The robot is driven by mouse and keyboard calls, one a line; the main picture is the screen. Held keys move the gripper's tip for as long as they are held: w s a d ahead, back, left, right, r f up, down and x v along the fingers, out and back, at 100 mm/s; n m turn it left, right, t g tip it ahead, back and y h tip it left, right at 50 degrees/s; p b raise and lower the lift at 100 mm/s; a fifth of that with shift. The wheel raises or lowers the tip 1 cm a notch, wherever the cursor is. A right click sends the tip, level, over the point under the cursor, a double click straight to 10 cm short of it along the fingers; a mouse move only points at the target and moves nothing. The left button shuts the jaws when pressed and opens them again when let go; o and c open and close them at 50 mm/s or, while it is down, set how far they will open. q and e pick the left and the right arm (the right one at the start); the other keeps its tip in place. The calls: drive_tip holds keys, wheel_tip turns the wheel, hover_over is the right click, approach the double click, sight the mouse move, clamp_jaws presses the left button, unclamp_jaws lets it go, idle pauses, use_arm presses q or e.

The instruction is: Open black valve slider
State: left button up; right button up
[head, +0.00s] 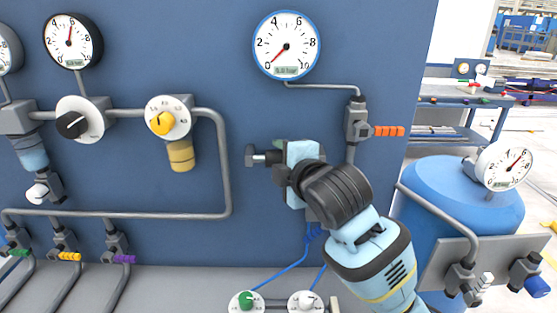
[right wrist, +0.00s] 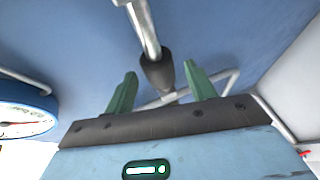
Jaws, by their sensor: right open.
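My right gripper (head: 280,150) is in front of the blue panel, seen from behind its wrist. In the right wrist view its two green fingers (right wrist: 160,92) are apart. A dark fitting with a metal rod (right wrist: 157,72) shows between and beyond the fingers; I cannot tell whether they touch it. In the head view a dark and metal valve part (head: 262,157) sticks out left of the gripper; the rest is hidden behind the gripper. It may be the black valve slider, but its setting cannot be read. My left gripper is not in view.
A blue-rimmed gauge (head: 286,45) hangs above the gripper, needle near zero. An orange-handled valve (head: 388,131) sits on the pipe to the right. A yellow knob (head: 163,123) and a black knob (head: 73,125) are left. A blue tank (head: 425,195) stands right. Green and white knobs (head: 305,301) are below.

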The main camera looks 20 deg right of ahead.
drive_tip(key=shift+x, duration=0.9)
drive_tip(key=shift+d, duration=0.1)
clamp_jaws()
